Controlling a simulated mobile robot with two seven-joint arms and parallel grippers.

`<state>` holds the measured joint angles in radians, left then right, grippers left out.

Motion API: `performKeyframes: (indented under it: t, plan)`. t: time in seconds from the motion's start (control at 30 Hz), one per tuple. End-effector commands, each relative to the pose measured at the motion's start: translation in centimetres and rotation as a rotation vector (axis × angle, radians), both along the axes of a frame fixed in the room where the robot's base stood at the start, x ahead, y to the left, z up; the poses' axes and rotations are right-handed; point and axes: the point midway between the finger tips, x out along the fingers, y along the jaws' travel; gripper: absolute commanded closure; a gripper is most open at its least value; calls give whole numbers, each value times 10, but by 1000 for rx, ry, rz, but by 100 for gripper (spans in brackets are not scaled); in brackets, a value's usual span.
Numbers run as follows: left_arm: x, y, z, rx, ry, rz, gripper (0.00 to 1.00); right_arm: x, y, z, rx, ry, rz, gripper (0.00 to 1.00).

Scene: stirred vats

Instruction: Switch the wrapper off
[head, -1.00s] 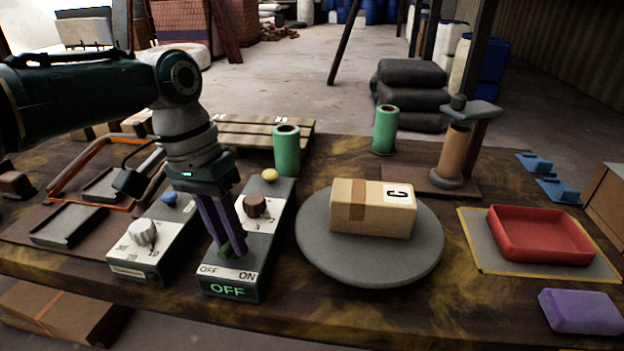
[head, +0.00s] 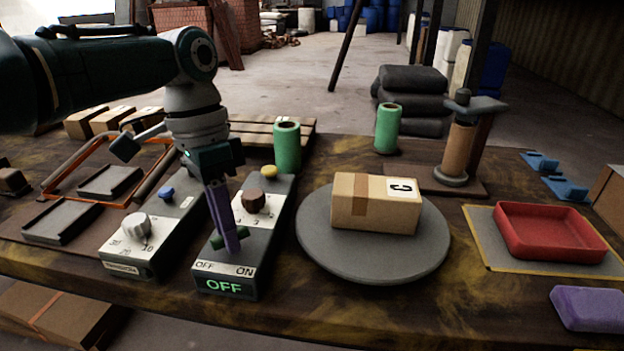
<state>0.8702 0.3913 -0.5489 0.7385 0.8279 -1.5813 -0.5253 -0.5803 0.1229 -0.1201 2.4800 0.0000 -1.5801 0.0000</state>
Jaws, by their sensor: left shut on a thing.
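The control box (head: 273,222) beside the turntable carries a green switch piece (head: 218,242) above printed OFF and ON labels. Its lit green display (head: 224,286) reads OFF. A brown knob (head: 254,200) and a yellow button (head: 269,171) sit farther back on it. My left gripper (head: 232,246) points down, its purple fingers shut on the green switch piece, which shows on both sides of them. The fingers hide its middle. The round grey turntable (head: 330,257) holds a taped carton (head: 350,203) marked C. My right gripper is not in view.
Another control box (head: 160,232) with a white knob and blue button stands left. Green rolls (head: 287,146) stand behind. A post with a tan roll (head: 459,150), a red tray (head: 549,233) and a purple block (head: 589,308) are to the right.

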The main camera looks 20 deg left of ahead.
Motion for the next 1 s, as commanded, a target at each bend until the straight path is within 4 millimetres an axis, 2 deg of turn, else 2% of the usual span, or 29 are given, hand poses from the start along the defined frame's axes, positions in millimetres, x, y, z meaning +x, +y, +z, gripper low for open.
performKeyframes:
  t: [0.33, 0.37, 0.6, 0.87, 1.0]
  plan:
    - [0, 0, 0, 0, 0, -5, 100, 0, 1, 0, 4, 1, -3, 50]
    - [0, 0, 0, 0, 0, -5, 75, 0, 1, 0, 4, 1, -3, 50]
    - [0, 0, 0, 0, 0, -4, 48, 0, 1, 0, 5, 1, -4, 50]
    - [0, 0, 1, 1, -1, -3, 47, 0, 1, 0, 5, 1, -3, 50]
    - [2, 2, 15, 0, -2, -3, 47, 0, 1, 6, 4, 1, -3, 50]
